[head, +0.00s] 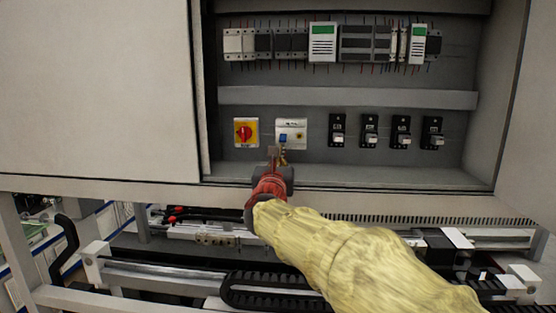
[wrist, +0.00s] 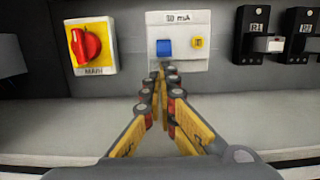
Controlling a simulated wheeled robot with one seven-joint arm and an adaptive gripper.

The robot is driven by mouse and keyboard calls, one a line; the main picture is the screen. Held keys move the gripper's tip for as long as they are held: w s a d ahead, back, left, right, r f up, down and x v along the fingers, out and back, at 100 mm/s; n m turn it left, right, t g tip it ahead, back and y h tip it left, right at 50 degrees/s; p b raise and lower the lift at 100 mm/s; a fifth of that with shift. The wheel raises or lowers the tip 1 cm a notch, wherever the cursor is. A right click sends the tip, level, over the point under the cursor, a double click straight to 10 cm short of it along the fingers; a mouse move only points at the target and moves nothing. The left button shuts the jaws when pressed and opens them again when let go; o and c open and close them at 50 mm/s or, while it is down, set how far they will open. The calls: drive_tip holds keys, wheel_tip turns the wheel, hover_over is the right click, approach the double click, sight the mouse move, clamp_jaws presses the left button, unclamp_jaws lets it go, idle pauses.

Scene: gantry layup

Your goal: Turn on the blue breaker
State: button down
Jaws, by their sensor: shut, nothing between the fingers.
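The blue breaker is a white module with a blue switch lever (head: 283,139), low on the cabinet's back panel. In the wrist view its blue lever (wrist: 164,48) sits left of a small yellow button, under a "30 mA" label. My gripper (head: 274,152) is shut and empty, with its tips just below the blue lever. In the wrist view my gripper's tips (wrist: 162,68) are close together at the module's lower edge, under the lever. I cannot tell whether the tips touch the module.
A red rotary switch on a yellow plate (head: 245,132) is left of the module. Several black breakers with pale levers (head: 338,131) stand to the right. A row of modules (head: 323,42) fills the upper rail.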

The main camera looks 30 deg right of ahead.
drive_tip(key=shift+w+d, duration=0.25)
drive_tip(key=shift+w, duration=0.1)
drive_tip(key=shift+r+p, duration=0.15)
drive_tip(key=shift+p, duration=0.25)
drive_tip(key=shift+s+r+p, duration=0.1)
drive_tip(key=shift+r+p, duration=0.05)
drive_tip(key=shift+p, duration=0.25)
drive_tip(key=shift+a+p, duration=0.1)
drive_tip(key=shift+p, duration=0.2)
